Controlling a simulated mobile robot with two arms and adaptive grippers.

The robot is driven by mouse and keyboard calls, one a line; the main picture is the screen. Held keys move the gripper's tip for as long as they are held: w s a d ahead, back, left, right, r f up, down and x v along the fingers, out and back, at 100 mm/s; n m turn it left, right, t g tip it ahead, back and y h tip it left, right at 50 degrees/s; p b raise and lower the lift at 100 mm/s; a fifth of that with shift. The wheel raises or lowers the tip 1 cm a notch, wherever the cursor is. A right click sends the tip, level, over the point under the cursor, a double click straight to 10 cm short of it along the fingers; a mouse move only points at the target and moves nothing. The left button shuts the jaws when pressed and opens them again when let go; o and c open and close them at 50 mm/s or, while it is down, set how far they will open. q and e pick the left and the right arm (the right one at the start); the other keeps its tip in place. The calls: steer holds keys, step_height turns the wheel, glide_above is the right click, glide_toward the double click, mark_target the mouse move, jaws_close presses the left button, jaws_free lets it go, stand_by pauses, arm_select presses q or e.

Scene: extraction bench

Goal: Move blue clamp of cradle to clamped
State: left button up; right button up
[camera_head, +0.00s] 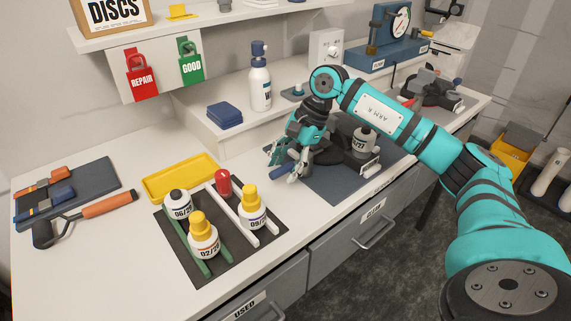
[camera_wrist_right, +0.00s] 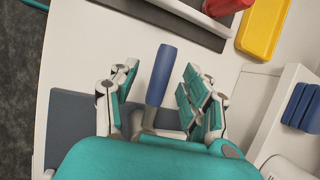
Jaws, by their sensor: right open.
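The cradle (camera_head: 327,155) is a dark round-based holder on the blue-grey mat (camera_head: 333,187), partly hidden behind my right gripper. Its blue clamp handle (camera_head: 281,171) sticks out to the left, and it also shows in the right wrist view (camera_wrist_right: 161,75). My right gripper (camera_head: 283,167) is open, with its fingers around the handle. In the wrist view the handle stands between the two fingers (camera_wrist_right: 157,88), with gaps on both sides. My left gripper is not in view.
Left of the cradle, several bottles, such as one with a yellow cap (camera_head: 252,209), stand on a dark rack mat (camera_head: 231,258). A yellow tray (camera_head: 180,177) lies behind them. A white pump bottle (camera_head: 260,84) stands on the raised shelf. Bare bench lies between the two mats.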

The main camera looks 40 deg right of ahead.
steer(key=v, duration=1.2)
